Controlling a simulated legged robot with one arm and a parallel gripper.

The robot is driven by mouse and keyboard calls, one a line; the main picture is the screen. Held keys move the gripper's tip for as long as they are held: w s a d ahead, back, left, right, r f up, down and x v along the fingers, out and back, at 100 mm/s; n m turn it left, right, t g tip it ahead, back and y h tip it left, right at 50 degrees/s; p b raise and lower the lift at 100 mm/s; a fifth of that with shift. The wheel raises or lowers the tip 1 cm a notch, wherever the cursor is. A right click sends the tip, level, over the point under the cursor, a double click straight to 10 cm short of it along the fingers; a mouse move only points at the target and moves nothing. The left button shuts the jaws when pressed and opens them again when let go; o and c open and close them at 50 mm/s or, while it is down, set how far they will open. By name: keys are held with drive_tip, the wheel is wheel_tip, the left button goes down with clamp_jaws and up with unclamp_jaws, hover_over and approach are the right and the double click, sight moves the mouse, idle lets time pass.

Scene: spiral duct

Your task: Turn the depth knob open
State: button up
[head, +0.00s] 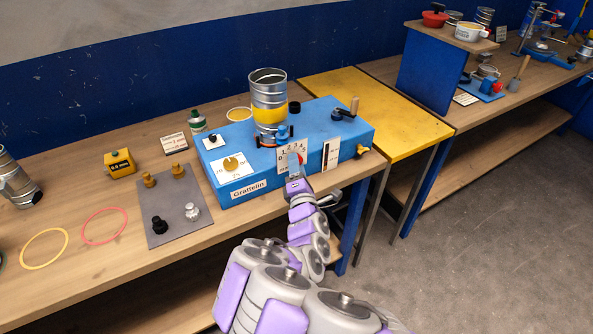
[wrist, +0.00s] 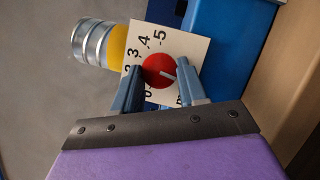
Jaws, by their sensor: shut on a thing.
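The depth knob (wrist: 157,66) is a round red knob with a white pointer line. It sits on a white scale card (wrist: 191,45) numbered up to 5. In the wrist view its pointer line points to the right, away from the numbers. My gripper (wrist: 161,84) has its two blue-grey fingers on opposite sides of the knob and is shut on it. In the head view my gripper (head: 297,166) reaches the white card (head: 283,155) on the front of the blue Grattelin box (head: 235,189); the knob is mostly hidden there.
A metal duct with a yellow band (head: 268,91) stands on the box. A grey plate with pegs (head: 172,213) lies left on the bench. Floor in front is clear.

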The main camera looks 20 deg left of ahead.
drive_tip(key=shift+f+n+y, duration=0.2)
drive_tip(key=shift+n+y, duration=0.05)
drive_tip(key=shift+n, duration=0.45)
drive_tip(key=shift+f+n+y, duration=0.2)
drive_tip(key=shift+n+y, duration=0.05)
drive_tip(key=shift+n, duration=0.75)
drive_tip(key=o, duration=1.1)
drive_tip(key=shift+w+a+r, duration=0.1)
drive_tip(key=shift+c, duration=0.2)
